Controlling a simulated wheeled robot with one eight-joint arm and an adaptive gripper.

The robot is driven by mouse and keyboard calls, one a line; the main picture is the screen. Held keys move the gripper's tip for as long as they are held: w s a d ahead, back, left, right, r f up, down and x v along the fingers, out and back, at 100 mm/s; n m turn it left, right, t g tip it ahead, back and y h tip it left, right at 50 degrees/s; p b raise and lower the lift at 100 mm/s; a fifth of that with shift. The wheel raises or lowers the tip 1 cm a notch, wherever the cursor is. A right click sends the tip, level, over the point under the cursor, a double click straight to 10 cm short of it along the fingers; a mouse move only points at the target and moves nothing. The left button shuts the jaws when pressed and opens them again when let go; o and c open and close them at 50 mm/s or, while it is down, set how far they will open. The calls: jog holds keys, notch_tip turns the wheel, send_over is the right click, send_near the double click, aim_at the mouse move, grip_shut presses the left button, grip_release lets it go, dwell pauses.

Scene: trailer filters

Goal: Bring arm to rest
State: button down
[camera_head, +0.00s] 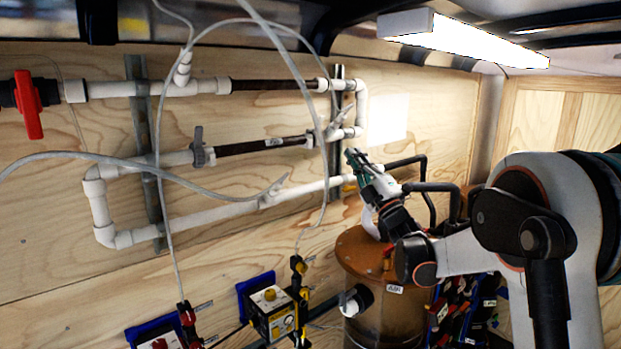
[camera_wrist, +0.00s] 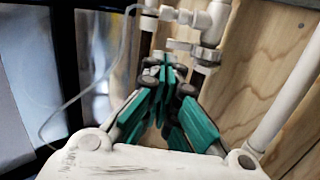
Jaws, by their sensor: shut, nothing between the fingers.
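My gripper (camera_head: 353,158) is in the middle of the head view, in front of the plywood wall and close to the right end of the white pipework. It points up and to the left. In the wrist view my gripper (camera_wrist: 163,68) shows its green fingers drawn together with nothing between them. My arm reaches in from the right, bent above a brown-lidded tank (camera_head: 362,252). A gap between the fingertips and the pipes cannot be judged.
White pipes (camera_head: 215,218) with a red-handled valve (camera_head: 28,104) run along the wall. Thin grey hoses (camera_head: 160,230) hang in front of them. A bright lamp (camera_head: 470,40) is overhead. A yellow-black pump unit (camera_head: 272,312) and black bent pipes (camera_head: 405,161) stand near the tank.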

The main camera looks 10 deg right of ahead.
jog(key=s+d+f+m+g+h+b, duration=0.2)
jog(key=s+f+m+h+b, duration=0.25)
jog(key=s+m+h, duration=0.3)
jog(key=s+d+f+m+g+h+b, duration=0.2)
jog(key=s+f+m+g+h+b, duration=0.1)
jog(key=s+f+m+h, duration=0.4)
jog(key=s+a+f+m+g+y+b, duration=0.1)
jog(key=s+a+f+m+g+b, duration=0.1)
jog(key=s+f, duration=1.3)
jog(key=s+a+f+m+g+y+b, duration=0.1)
jog(key=s+f+m+g+b, duration=0.4)
jog(key=s+f, duration=0.9)
jog(key=s+a+g, duration=0.1)
jog(key=s+g, duration=0.1)
jog(key=g, duration=0.1)
jog(key=shift+a+f+m+g, duration=0.3)
jog(key=shift+a+f+m, duration=0.05)
jog(key=shift+w+y, duration=0.1)
jog(key=shift+y, duration=0.15)
